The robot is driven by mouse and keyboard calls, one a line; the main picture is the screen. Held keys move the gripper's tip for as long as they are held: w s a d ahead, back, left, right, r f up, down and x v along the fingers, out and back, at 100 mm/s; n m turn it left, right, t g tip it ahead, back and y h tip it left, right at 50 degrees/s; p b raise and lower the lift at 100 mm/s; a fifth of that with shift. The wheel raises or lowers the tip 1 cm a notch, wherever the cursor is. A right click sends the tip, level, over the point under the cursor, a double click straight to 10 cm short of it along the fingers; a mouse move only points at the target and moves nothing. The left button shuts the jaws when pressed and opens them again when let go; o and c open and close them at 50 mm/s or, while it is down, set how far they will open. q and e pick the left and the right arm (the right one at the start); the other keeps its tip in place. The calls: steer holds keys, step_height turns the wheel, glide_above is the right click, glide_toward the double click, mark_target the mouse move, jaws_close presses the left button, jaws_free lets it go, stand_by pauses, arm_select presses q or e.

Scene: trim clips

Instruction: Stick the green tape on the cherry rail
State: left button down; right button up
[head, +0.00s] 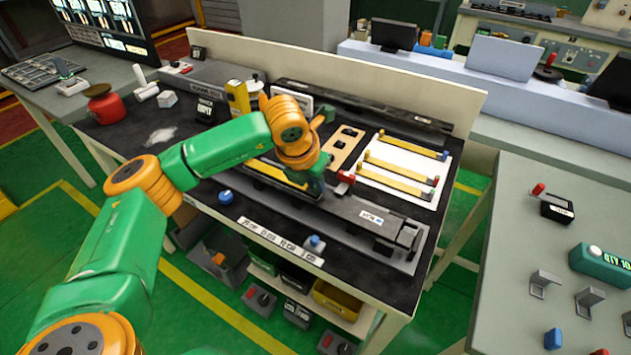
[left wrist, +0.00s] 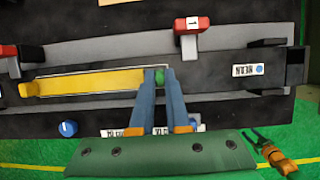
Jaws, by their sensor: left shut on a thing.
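My left gripper (left wrist: 160,78) is shut on the green end (left wrist: 159,75) of a yellow strip, which I take for the green tape (left wrist: 90,82). The strip extends left along a long dark rail to an orange-yellow end (left wrist: 28,89). In the head view the strip (head: 278,173) is partly hidden by my arm, and my left gripper (head: 316,188) is low over the rail (head: 345,212). I cannot tell whether the strip touches the rail, and I read no cherry label. My right gripper (left wrist: 262,143) seems to show at lower right, fingers apart and empty.
Red clamps (left wrist: 190,24) stand along the rail's far side. A white board (head: 404,170) with yellow strips lies behind it at right. A yellow device (head: 238,97) and a red container (head: 104,104) stand farther back. A blue knob (head: 226,197) sits near the front edge.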

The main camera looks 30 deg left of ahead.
stand_by(0.4)
stand_by(0.3)
arm_select(q)
steer(key=c, duration=0.8)
jaws_free()
steer(key=shift+c, duration=0.2)
